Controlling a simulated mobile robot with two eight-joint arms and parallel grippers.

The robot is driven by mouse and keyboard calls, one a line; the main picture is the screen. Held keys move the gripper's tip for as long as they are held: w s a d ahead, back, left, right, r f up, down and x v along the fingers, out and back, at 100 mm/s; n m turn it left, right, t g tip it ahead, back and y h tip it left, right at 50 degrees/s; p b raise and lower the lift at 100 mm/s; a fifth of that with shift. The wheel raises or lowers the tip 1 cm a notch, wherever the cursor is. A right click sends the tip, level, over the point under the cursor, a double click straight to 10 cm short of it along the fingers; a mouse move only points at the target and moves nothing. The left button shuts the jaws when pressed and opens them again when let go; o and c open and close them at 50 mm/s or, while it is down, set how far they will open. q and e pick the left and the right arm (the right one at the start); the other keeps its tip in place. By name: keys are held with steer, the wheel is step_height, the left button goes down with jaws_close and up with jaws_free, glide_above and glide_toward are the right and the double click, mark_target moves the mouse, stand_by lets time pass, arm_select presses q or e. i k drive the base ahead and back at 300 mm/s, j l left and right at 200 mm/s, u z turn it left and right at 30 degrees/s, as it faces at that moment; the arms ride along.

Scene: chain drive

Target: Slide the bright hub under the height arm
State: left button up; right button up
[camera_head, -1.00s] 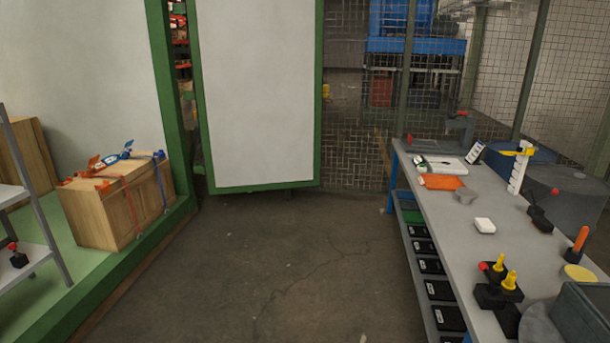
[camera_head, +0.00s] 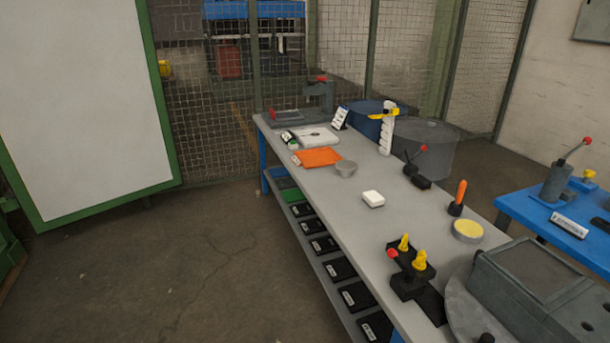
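A small grey metal round piece (camera_head: 346,168), which looks like the bright hub, stands on the grey workbench (camera_head: 330,205) just right of an orange tray. A white upright post (camera_head: 386,138) with a yellow arm (camera_head: 383,114) near its top, which looks like the height arm, stands at the bench's far edge. The metal piece is apart from the post, to its left and nearer to me. Neither of my grippers is in view.
The orange tray (camera_head: 318,157), a white block (camera_head: 373,198) and a yellow-topped disc (camera_head: 467,229) stand on the bench. A black fixture with yellow knobs (camera_head: 408,285) is at the near end. A blue table (camera_head: 560,230) is at right. The floor (camera_head: 215,275) left of the bench is clear.

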mark_target(345, 166)
steer(key=i+z, duration=0.35)
steer(key=i, duration=0.15)
steer(key=i+j+z, duration=0.1)
steer(key=z, duration=0.7)
steer(key=i+j+z, duration=0.35)
steer(key=j+z, duration=0.15)
steer(key=i+j+z, duration=0.1)
steer(key=j+z, duration=0.15)
steer(key=j, duration=0.15)
steer(key=i+j+z, duration=0.1)
steer(key=j, duration=0.25)
steer(key=i+j+z, duration=0.1)
steer(key=j, duration=0.25)
steer(key=j+z, duration=0.1)
steer(key=j, duration=0.25)
steer(key=i+j, duration=0.1)
steer(key=j, duration=0.35)
steer(key=i+j, duration=0.1)
steer(key=j, duration=0.4)
steer(key=i+j, duration=0.1)
steer(key=j, duration=0.35)
steer(key=i+j, duration=0.1)
steer(key=j, duration=0.4)
steer(key=i+j+z, duration=0.1)
steer(key=j, duration=0.35)
